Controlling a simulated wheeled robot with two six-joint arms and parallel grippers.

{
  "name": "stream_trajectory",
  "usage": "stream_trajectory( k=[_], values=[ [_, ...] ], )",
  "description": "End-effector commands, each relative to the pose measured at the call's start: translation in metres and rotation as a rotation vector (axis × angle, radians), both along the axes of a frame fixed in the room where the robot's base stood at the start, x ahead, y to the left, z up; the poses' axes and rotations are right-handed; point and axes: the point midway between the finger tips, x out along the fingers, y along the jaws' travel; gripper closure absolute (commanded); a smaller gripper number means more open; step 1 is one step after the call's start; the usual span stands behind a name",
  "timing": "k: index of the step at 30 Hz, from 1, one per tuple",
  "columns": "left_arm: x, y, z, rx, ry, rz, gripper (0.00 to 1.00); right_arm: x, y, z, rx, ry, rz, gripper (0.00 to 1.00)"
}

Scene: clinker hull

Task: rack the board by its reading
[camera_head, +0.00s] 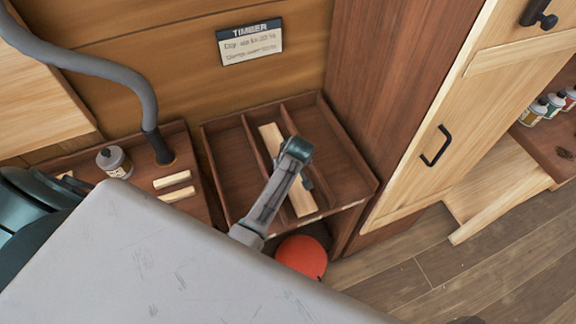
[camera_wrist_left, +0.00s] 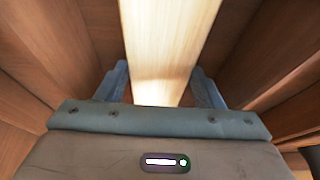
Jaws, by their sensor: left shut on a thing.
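A pale board (camera_head: 301,196) lies lengthwise in the middle compartment of a brown wooden rack (camera_head: 352,196) with three compartments. My left gripper (camera_head: 303,180) is over the board. In the left wrist view the board (camera_wrist_left: 168,45) runs between the two fingers of the gripper (camera_wrist_left: 165,90), which is shut on it. Whether the board touches the rack floor cannot be told. A sign (camera_head: 249,43) headed TIMBER hangs on the wall above, with lines for dry and damp; its figures are too small to read surely. My right gripper is not in view.
The left and right compartments look empty. Left of the rack, a tray (camera_head: 196,203) holds small wood pieces (camera_head: 173,181), a jar (camera_head: 114,162) and a grey hose end. A red round object (camera_head: 302,256) sits below the rack. A pale cabinet door (camera_head: 440,120) stands at right.

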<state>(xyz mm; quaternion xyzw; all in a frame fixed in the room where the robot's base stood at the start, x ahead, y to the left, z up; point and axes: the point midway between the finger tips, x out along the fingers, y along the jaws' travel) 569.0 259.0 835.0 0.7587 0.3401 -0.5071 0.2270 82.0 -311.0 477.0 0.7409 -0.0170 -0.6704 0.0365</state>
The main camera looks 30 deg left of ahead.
Motion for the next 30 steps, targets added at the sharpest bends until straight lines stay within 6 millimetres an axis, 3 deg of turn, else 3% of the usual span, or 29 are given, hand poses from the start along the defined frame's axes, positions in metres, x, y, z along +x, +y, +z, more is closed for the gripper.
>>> stream_trajectory(
  k=[1,2,6,18,30],
  values=[
    [0.0,0.0,-0.001,0.001,-0.001,0.0,0.67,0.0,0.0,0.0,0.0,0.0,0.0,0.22],
    [0.0,0.0,-0.001,0.001,-0.001,0.0,0.37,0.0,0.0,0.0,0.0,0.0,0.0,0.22],
    [0.0,0.0,0.0,0.001,-0.001,0.0,0.13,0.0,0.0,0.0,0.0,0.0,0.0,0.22],
    [-0.002,-0.003,0.007,-0.001,-0.002,0.0,0.13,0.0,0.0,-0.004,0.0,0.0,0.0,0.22],
    [-0.02,-0.024,0.073,-0.002,-0.004,0.001,0.13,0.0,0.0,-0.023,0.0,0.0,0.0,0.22]
  ],
)
